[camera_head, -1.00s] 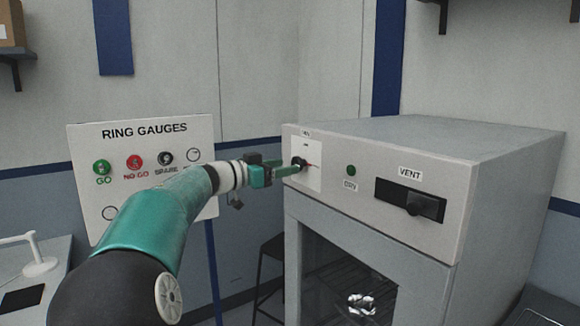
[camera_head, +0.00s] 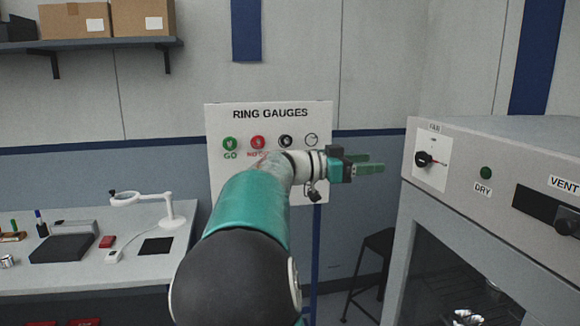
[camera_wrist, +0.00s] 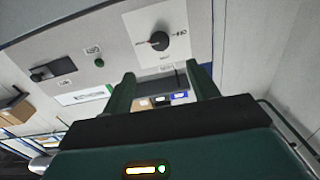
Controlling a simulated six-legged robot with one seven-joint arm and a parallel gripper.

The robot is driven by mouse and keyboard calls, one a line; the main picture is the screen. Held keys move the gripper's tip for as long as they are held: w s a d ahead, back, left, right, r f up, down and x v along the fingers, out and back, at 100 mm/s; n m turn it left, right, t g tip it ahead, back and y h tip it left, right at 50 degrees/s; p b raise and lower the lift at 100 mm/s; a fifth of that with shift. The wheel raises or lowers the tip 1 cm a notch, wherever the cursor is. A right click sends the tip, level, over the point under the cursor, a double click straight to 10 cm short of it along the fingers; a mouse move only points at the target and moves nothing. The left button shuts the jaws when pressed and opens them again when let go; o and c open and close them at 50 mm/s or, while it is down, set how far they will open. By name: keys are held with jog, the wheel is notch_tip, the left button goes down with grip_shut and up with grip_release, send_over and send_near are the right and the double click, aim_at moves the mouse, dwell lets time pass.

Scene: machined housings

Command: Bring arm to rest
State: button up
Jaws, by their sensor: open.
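My gripper (camera_head: 368,164) is open and empty, with its two green fingers apart and pointing right in the head view. It is in front of and just right of the ring gauges board (camera_head: 262,190), clear of the grey oven cabinet (camera_head: 465,160) to its right. The fingers also show in the wrist view (camera_wrist: 160,88), below the cabinet's fan knob (camera_wrist: 158,41) in the picture and apart from it.
The cabinet front carries a green DRY light (camera_head: 486,173) and a black VENT slider (camera_head: 567,220). A dark stool (camera_head: 378,242) stands between board and cabinet. A bench (camera_head: 120,275) with a white magnifier lamp (camera_head: 170,212) is at left, below a shelf (camera_head: 90,44) with boxes.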

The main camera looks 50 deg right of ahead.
jog(key=w+a+f+n+t+y, duration=0.35)
jog(key=a+f+n+t, duration=0.2)
jog(key=a+f, duration=0.3)
jog(key=w+a+f+n+t+y, duration=0.2)
jog(key=w+a+f+n+t, duration=0.3)
jog(key=a+f, duration=0.35)
jog(key=s+a+f+n+t+y, duration=0.1)
jog(key=a+n, duration=0.4)
jog(key=a, duration=0.7)
jog(key=s+a+f+n+t+y, duration=0.1)
jog(key=a+f+n+t+y, duration=0.2)
jog(key=a, duration=0.8)
jog(key=s+a+f+n+t+y, duration=0.1)
jog(key=a+f+n+t+y, duration=0.2)
jog(key=a+n, duration=0.5)
jog(key=a+y, duration=0.1)
jog(key=a, duration=0.3)
jog(key=shift+s+a, duration=0.2)
jog(key=shift+a, duration=0.15)
jog(key=c, duration=0.5)
jog(key=shift+d, duration=0.15)
jog(key=shift+d, duration=0.1)
